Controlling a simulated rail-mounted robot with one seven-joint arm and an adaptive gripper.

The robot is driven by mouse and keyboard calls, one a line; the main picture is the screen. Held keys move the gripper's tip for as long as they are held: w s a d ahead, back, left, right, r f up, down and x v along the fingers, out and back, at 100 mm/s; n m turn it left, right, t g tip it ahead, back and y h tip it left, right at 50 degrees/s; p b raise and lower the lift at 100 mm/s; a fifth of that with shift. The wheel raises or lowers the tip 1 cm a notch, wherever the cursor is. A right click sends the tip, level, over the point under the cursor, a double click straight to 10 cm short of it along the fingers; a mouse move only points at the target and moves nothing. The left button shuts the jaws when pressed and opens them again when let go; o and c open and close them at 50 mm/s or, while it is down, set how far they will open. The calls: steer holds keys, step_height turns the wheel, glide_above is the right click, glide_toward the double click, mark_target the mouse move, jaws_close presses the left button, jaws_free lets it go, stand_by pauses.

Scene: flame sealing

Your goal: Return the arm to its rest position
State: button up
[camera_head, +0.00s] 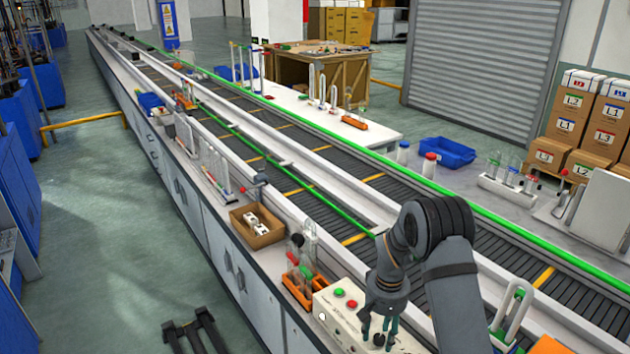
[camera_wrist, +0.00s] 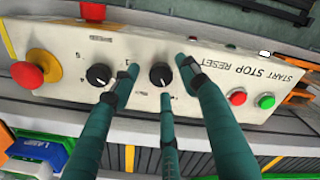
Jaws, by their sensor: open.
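My arm reaches in from the lower right of the head view, bent down at the wrist. My gripper (camera_head: 380,330) is open and points down over a cream control box (camera_head: 332,317) on the bench. In the wrist view, the teal fingers of my gripper (camera_wrist: 160,80) spread above the panel of the control box (camera_wrist: 200,50), near a left black knob (camera_wrist: 98,76) and a right black knob (camera_wrist: 161,75). Nothing is held between the fingers. I cannot tell whether a fingertip touches the panel.
The panel also has a red emergency button (camera_wrist: 27,75), a red button (camera_wrist: 238,98) and a green button (camera_wrist: 267,102). An orange rack (camera_head: 298,285) with glassware stands just left of the box. A conveyor (camera_head: 370,200) runs behind; free air lies above it.

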step_height(320, 180, up, 10)
steer(key=w+t, duration=0.1)
steer(key=w, duration=0.1)
steer(key=shift+w+d+b, duration=0.15)
steer(key=shift+w+b, duration=0.1)
steer(key=shift+b, duration=0.15)
steer(key=shift+f, duration=0.15)
